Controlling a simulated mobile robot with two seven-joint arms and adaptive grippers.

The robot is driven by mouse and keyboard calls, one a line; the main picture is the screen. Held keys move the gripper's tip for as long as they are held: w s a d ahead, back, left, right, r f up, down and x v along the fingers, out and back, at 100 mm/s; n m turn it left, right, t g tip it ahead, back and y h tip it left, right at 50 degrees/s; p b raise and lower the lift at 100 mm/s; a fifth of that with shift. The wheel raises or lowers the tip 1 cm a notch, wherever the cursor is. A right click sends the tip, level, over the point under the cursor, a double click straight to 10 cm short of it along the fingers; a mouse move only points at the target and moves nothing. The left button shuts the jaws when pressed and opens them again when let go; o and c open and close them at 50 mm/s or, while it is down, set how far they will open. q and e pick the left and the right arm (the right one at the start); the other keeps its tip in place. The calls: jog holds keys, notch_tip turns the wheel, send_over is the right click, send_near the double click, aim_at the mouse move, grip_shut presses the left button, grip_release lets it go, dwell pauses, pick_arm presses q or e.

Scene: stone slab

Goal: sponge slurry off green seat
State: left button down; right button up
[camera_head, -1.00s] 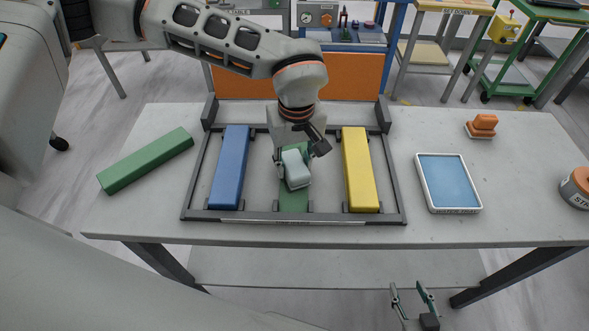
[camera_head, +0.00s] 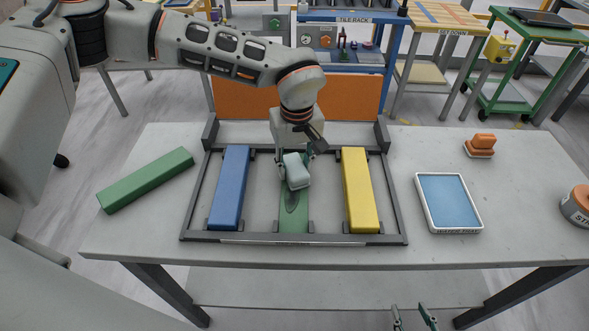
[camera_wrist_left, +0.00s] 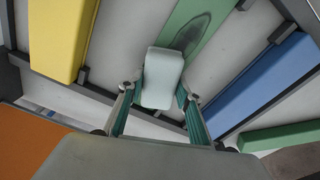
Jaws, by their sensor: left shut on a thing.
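The green seat (camera_head: 293,218) is a flat green strip in the middle of a dark frame, between a blue bar and a yellow bar. A dark oval smear (camera_head: 289,202) shows on it, and it also appears in the left wrist view (camera_wrist_left: 193,35). My left gripper (camera_head: 295,168) is shut on a pale grey-blue sponge (camera_head: 297,173), held over or on the far part of the seat. I cannot tell whether it touches. The sponge (camera_wrist_left: 162,78) sits between both fingers in the left wrist view. My right gripper (camera_head: 413,318) shows only its fingertips, apart and empty, at the bottom edge.
A blue bar (camera_head: 230,188) and a yellow bar (camera_head: 359,190) flank the seat. A loose green bar (camera_head: 146,180) lies left of the frame. To the right are a blue-filled tray (camera_head: 449,202), an orange block (camera_head: 481,146) and a round container (camera_head: 577,206). Table space between these is clear.

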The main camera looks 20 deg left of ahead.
aim_at(295, 154)
pick_arm(q)
jog(key=shift+w+a+f, duration=0.1)
jog(key=shift+w+a, duration=0.05)
jog(key=shift+w, duration=0.45)
jog(key=shift+w+a, duration=0.15)
jog(key=shift+w, duration=0.4)
jog(key=shift+w+a+r, duration=0.2)
jog(key=shift+w+a, duration=0.1)
jog(key=shift+w, duration=0.4)
jog(key=r+p, duration=0.2)
jog(key=shift+w+r, duration=0.3)
jog(key=shift+w, duration=0.05)
jog(key=shift+s+a+r+p, duration=0.1)
jog(key=shift+a+r+p, duration=0.05)
jog(key=shift+r+p, duration=0.55)
jog(key=shift+s+d+r+p, duration=0.15)
jog(key=shift+d+r+p, duration=0.05)
jog(key=shift+r+p, duration=0.65)
jog(key=shift+f, duration=0.1)
jog(key=shift+s, duration=0.1)
